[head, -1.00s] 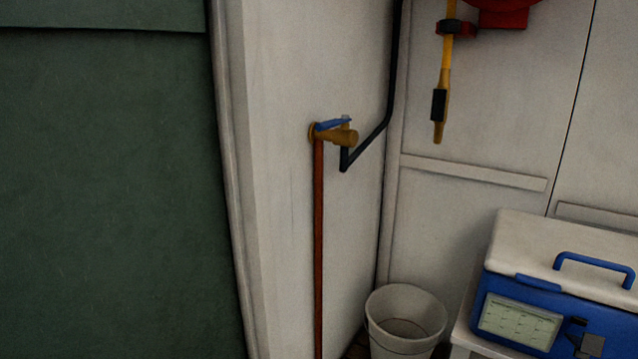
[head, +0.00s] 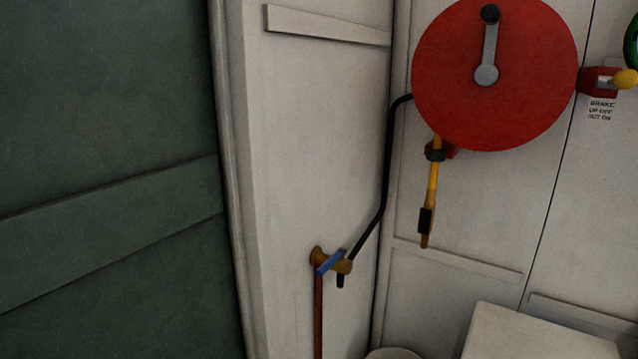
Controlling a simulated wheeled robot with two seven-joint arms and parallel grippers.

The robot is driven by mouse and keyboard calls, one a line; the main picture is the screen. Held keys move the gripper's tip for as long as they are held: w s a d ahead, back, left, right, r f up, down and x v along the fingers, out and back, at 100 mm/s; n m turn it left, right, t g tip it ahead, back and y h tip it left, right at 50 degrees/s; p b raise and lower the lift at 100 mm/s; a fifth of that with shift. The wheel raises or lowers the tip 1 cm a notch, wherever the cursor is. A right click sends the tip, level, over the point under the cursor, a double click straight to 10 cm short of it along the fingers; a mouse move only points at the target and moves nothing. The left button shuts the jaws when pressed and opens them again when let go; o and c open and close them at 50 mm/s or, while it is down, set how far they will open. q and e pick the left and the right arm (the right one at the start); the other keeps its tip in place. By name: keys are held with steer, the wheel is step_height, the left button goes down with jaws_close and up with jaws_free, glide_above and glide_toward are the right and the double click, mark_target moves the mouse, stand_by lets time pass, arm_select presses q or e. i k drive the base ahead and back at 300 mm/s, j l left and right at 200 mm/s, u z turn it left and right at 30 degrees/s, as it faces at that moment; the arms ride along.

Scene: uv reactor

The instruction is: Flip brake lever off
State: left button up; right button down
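The brake lever (head: 626,78) is at the far right edge of the head view, on the white wall. It has a yellow knob and comes out of a red housing (head: 594,80). A label (head: 600,110) under the housing has the word BRAKE, then smaller lines that seem to read "up off" and "out on". The lever seems to stick out from the wall rather than point up. Neither of my grippers shows in the view.
A large red reel (head: 460,110) with a crank and a hanging yellow nozzle (head: 432,190) is left of the brake. A brass valve with a blue handle (head: 331,262) is on the left wall. A white-topped box (head: 540,335) and a bin (head: 393,353) are below. A green panel (head: 100,120) fills the left.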

mark_target(625, 78)
steer(key=z, duration=1.45)
